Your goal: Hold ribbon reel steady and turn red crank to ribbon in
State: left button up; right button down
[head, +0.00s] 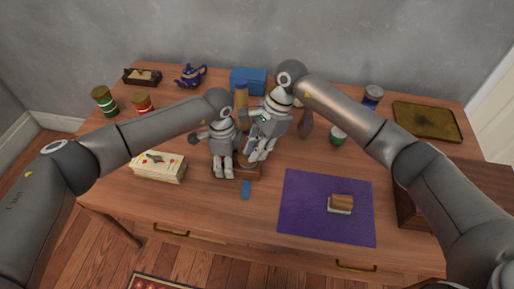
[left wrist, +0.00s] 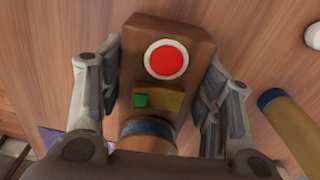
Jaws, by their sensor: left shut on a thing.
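The ribbon reel (left wrist: 185,45) is a brown wooden body in the left wrist view, with a small green square, a dull gold plate and a blue band. A red disc with a pale ring (left wrist: 166,60) is on it; I cannot tell whether this is the crank. My left gripper (left wrist: 152,110) has a finger on each side of the body and is shut on it. In the head view the reel (head: 248,173) is mostly hidden behind my left gripper (head: 223,170) and right gripper (head: 257,152). The right gripper is close beside the reel; its finger gap is unclear. A blue ribbon end (head: 246,189) shows in front.
A cream box (head: 159,167) lies left of the reel. A purple mat (head: 300,215) with a small wooden-topped block (head: 341,203) is at right. A tall brown cylinder (head: 240,105), blue box (head: 248,80) and teapot (head: 190,76) stand behind. The front middle of the table is clear.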

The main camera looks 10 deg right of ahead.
jog(key=shift+m, duration=0.3)
jog(key=m, duration=0.1)
jog(key=m+t, duration=0.1)
jog(key=shift+s+m, duration=0.3)
jog(key=shift+m, duration=0.1)
jog(key=m, duration=0.1)
jog(key=m+t, duration=0.1)
jog(key=m, duration=0.1)
jog(key=m+t, duration=0.1)
jog(key=shift+s+a, duration=0.35)
jog(key=shift+s, duration=0.05)
jog(key=m, duration=0.2)
jog(key=m+t, duration=0.1)
jog(key=m, duration=0.1)
jog(key=a+m+t+h, duration=0.1)
jog(key=m, duration=0.1)
jog(key=shift+s+a+m, duration=0.1)
jog(key=shift+s+m, duration=0.2)
jog(key=c, duration=1.4)
grip_release()
jog(key=shift+c, duration=0.2)
jog(key=v, duration=1.2)
